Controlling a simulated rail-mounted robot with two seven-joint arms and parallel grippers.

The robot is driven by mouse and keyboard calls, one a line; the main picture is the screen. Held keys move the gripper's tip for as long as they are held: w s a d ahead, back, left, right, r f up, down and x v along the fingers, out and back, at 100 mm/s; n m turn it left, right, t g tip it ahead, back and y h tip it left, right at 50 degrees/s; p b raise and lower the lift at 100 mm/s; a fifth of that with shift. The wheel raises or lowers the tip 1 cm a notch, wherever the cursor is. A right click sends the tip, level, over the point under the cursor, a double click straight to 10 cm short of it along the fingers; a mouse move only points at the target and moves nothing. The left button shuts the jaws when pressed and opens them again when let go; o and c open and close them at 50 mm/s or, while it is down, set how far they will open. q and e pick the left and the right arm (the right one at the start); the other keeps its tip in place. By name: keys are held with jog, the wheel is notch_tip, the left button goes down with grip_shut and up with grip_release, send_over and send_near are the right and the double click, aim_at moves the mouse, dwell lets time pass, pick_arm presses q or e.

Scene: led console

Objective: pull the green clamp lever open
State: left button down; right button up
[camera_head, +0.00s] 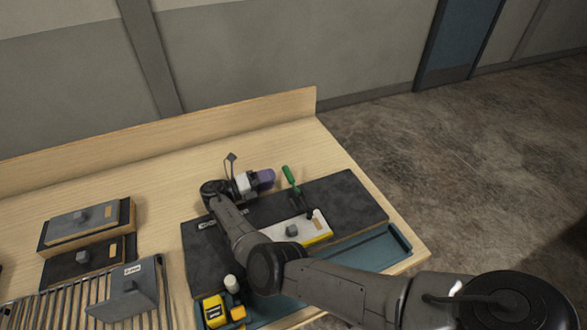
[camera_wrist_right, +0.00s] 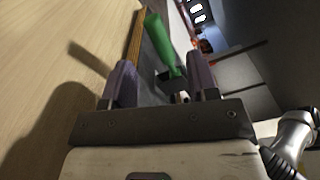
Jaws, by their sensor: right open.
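The green clamp lever (camera_head: 289,176) stands tilted at the back edge of the dark board, with its dark clamp base below it. It also shows in the right wrist view (camera_wrist_right: 172,45), ahead of the fingers and lined up with the gap between them. My right gripper (camera_head: 270,178) is just left of the lever, with a small gap between them in the head view. In the right wrist view its purple fingers (camera_wrist_right: 163,75) are apart, with nothing held. My left gripper is out of view.
The dark board (camera_head: 345,195) carries a white-and-yellow block (camera_head: 318,228). A blue tray (camera_head: 375,247) runs along the front, with a yellow device (camera_head: 213,311) at its left. Grey boxes (camera_head: 88,219) and a slatted rack (camera_head: 70,305) stand left. Bare wood lies behind the lever.

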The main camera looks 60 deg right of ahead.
aim_at(290, 179)
jog(key=p+x, duration=0.1)
jog(key=x, duration=0.7)
jog(key=shift+s+d, duration=0.1)
jog(key=shift+d, duration=0.15)
grip_shut()
dwell(0.3)
